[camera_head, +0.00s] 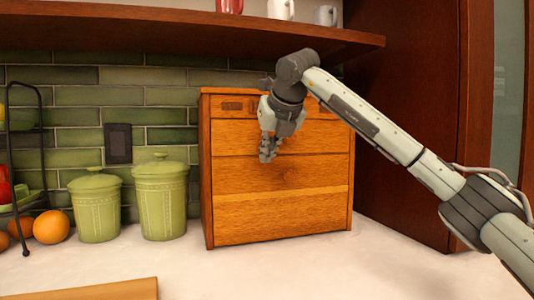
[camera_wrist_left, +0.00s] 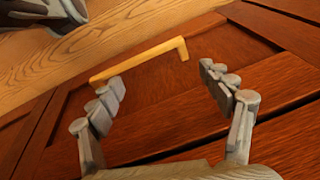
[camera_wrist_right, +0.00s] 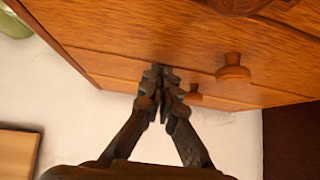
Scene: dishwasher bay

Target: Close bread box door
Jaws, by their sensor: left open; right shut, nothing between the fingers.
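The bread box (camera_head: 280,215) is a wooden box with a panelled front, standing on the white counter under the shelf. In the head view its front looks flat and upright; I cannot tell whether its door is fully shut. My right gripper (camera_head: 268,150) is shut and empty in front of the upper middle of that front and hides part of it. In the right wrist view the closed fingertips (camera_wrist_right: 164,72) are close to the wooden front (camera_wrist_right: 120,65), left of a round knob (camera_wrist_right: 233,70); contact is unclear. My left gripper (camera_wrist_left: 165,82) is open and empty, seen only in the left wrist view.
Two green canisters (camera_head: 160,200) stand left of the box, then oranges (camera_head: 51,227) and a black rack (camera_head: 42,150). A wooden board (camera_head: 90,290) lies at the front. The shelf (camera_head: 180,25) overhangs. A cabinet handle (camera_wrist_left: 140,60) shows near my left gripper.

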